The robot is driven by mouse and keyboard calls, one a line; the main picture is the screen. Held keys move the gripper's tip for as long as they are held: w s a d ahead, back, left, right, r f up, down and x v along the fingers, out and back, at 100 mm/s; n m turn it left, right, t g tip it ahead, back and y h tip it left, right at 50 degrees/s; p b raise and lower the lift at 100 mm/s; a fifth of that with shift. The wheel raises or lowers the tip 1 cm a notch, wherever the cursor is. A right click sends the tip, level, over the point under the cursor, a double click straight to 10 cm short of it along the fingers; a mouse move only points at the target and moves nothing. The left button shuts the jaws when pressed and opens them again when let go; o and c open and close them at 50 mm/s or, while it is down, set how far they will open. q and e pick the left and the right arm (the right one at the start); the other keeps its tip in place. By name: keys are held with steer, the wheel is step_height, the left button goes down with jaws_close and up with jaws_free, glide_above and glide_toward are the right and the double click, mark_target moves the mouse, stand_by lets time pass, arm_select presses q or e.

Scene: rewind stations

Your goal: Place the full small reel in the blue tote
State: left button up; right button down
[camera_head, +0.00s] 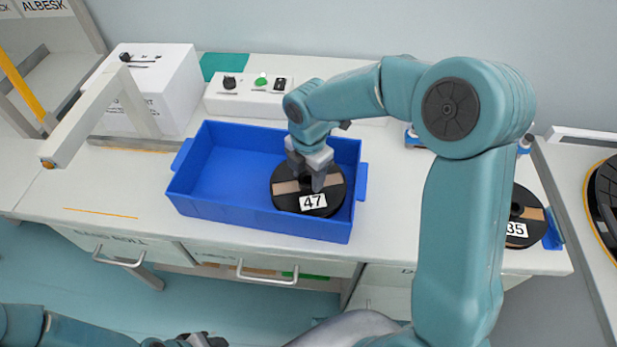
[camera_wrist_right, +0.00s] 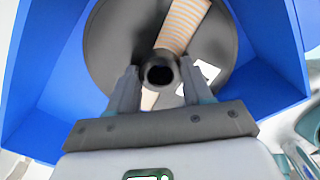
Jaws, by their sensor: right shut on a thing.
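A small black reel (camera_head: 290,203) with a tan band and a white label reading 47 is inside the blue tote (camera_head: 200,205), at its right end. My right gripper (camera_head: 317,176) reaches down into the tote and is shut on the reel's hub. In the right wrist view the reel (camera_wrist_right: 112,45) lies flat-on below the fingers, and the right gripper (camera_wrist_right: 160,80) has one finger on each side of the hub. Blue tote walls (camera_wrist_right: 45,80) surround it. Whether the reel touches the tote floor I cannot tell. My left gripper (camera_head: 203,341) is at the bottom edge, partly cut off.
Another black reel (camera_head: 524,205), its label partly hidden, is on the right of the white table (camera_head: 110,200). A control box (camera_head: 245,97) with knobs and a white box (camera_head: 175,85) stand behind the tote. A white angled bar (camera_head: 95,115) rises left of it. The front left tabletop is clear.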

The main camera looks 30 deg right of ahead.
steer(key=shift+f, duration=0.75)
steer(key=shift+f, duration=0.2)
steer(key=shift+c, duration=2.4)
jaws_free()
steer(key=shift+r, duration=0.15)
step_height(320, 180, up, 12)
steer(key=shift+p, duration=0.35)
